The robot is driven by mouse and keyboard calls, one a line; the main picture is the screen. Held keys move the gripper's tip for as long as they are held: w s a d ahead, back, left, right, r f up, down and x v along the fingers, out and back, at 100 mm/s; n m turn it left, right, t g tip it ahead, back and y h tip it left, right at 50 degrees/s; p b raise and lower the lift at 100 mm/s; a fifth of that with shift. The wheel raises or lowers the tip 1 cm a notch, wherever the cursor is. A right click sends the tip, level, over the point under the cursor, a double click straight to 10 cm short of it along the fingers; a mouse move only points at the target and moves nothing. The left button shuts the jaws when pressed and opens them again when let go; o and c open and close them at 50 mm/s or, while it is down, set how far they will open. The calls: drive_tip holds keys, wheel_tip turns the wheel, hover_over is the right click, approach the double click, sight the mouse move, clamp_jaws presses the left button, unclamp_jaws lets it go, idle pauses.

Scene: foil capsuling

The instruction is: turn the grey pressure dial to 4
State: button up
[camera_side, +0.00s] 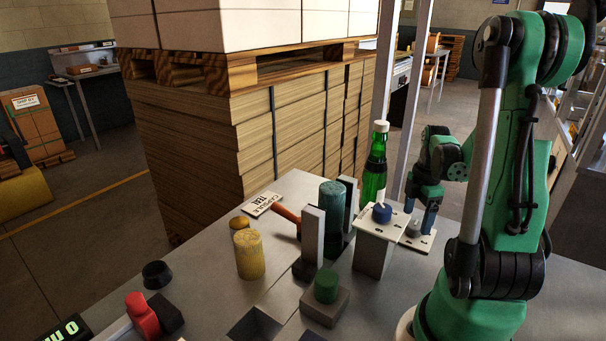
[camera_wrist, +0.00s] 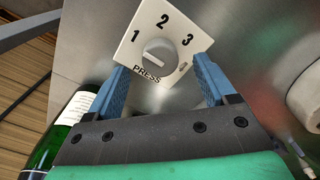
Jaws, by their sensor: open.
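The grey pressure dial (camera_wrist: 159,58) sits on a white plate (camera_wrist: 136,45) marked 1, 2, 3 and PRESS. The spot after 3 is partly hidden by my right finger. I cannot clearly tell where the dial's pointer aims. My gripper (camera_wrist: 161,75) has its blue fingers apart, one either side of the dial in this view, with nothing between them gripped. In the side view my gripper (camera_side: 422,216) points down over the small plate with the grey dial (camera_side: 413,230); whether the fingers touch it is unclear.
A blue knob (camera_side: 382,213) on a box and a green bottle (camera_side: 374,168) stand close left of my gripper. Farther left are a teal cylinder (camera_side: 332,205), an upright grey block (camera_side: 312,238) and a yellow cylinder (camera_side: 249,254). The bench's left front has bare patches.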

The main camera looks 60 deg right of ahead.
drive_tip(key=shift+f, duration=1)
clamp_jaws()
